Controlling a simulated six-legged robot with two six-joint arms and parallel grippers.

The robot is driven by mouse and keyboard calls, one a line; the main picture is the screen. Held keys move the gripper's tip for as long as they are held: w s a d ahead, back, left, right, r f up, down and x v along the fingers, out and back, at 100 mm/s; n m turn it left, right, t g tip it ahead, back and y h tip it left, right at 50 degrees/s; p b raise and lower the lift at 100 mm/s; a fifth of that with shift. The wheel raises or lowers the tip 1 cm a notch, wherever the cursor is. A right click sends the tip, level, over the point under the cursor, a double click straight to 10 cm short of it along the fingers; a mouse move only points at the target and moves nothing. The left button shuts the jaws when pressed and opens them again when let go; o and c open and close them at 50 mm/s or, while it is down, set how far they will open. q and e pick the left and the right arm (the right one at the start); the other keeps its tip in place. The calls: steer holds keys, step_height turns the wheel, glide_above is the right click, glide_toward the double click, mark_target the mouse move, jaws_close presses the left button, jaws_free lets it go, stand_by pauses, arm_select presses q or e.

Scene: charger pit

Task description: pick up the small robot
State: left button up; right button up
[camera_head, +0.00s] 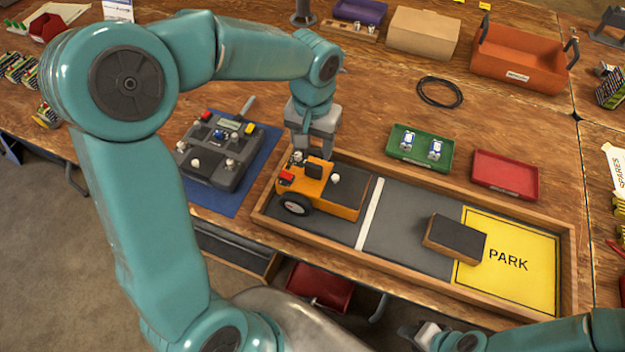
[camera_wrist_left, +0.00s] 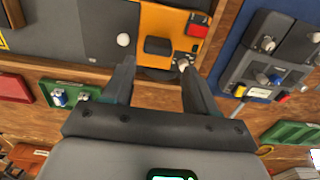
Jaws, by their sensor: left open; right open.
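The small robot (camera_head: 338,207) is orange with a dark deck, a black wheel, a red part and a white knob. It stands in the left end of a wood-edged tray (camera_head: 410,262). My left gripper (camera_head: 305,150) is open, just above and behind the small robot's left end. My right gripper (camera_head: 424,334) is open at the bottom edge, in front of the tray and far from the small robot.
A dark-topped block (camera_head: 455,238) lies partly over the yellow PARK area (camera_head: 525,262). A grey control box (camera_head: 222,150) on a blue mat is left of the tray. A green tray (camera_head: 420,150) with two small items and a red tray (camera_head: 505,175) stand behind it.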

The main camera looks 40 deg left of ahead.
mark_target(314, 165)
arm_select(q)
steer(key=shift+s+d+f, duration=0.15)
steer(key=shift+s+f, duration=0.1)
steer(key=shift+f, duration=0.55)
steer(key=shift+d+f, duration=0.1)
steer(key=shift+f, duration=2.65)
steer(key=shift+c, duration=0.3)
jaws_close()
steer(key=shift+w+r, duration=0.1)
steer(key=shift+r, duration=0.05)
